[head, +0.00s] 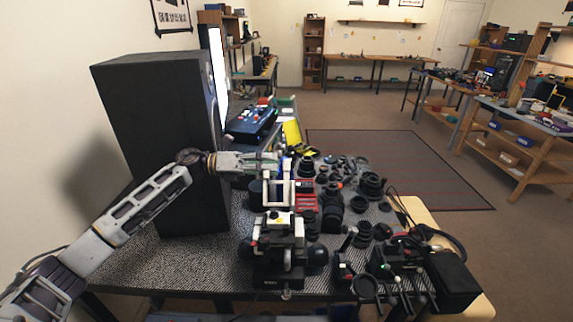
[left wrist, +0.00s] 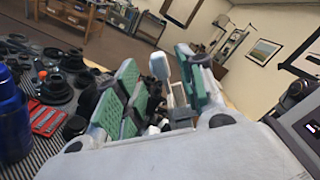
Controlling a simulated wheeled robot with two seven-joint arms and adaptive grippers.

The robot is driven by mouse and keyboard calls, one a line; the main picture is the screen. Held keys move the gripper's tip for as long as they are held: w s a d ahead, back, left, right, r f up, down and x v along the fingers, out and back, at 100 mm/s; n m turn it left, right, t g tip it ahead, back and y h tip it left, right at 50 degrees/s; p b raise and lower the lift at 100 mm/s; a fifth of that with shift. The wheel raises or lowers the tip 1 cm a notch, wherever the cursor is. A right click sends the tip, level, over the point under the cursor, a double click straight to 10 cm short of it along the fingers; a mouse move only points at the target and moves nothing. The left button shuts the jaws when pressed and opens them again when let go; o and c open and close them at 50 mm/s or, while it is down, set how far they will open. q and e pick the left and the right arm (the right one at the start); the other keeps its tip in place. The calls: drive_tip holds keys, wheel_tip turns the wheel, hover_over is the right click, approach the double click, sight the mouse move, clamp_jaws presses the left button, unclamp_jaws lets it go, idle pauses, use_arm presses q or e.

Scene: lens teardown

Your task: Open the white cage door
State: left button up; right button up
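The white cage door appears to be the upright white frame (head: 269,193) on a white and black device (head: 278,240) with round black knobs at the front of the table. My left gripper (head: 279,163) reaches in from the left, near the frame's upper end. In the left wrist view its green-padded fingers are spread apart, my left gripper (left wrist: 158,66) being open. White parts (left wrist: 180,96) show between or just beyond the fingers; I cannot tell whether they touch. The door's hinge and latch cannot be made out. My right gripper is not in view.
A tall black cabinet (head: 155,140) stands left, close beside my left arm. Many black lens parts (head: 370,185) crowd the table right of the device. A red case (head: 305,195) lies behind it. A blue bottle (left wrist: 12,120) shows in the left wrist view. The front-left tabletop (head: 180,265) is clear.

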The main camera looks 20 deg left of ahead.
sight(284, 164)
use_arm(q)
drive_tip(key=x, duration=0.4)
drive_tip(key=shift+w+d+p, duration=0.1)
drive_tip(key=shift+d+p, duration=0.2)
drive_tip(key=shift+p, duration=0.05)
drive_tip(key=shift+d, duration=0.2)
drive_tip(key=shift+w+d, duration=0.1)
clamp_jaws()
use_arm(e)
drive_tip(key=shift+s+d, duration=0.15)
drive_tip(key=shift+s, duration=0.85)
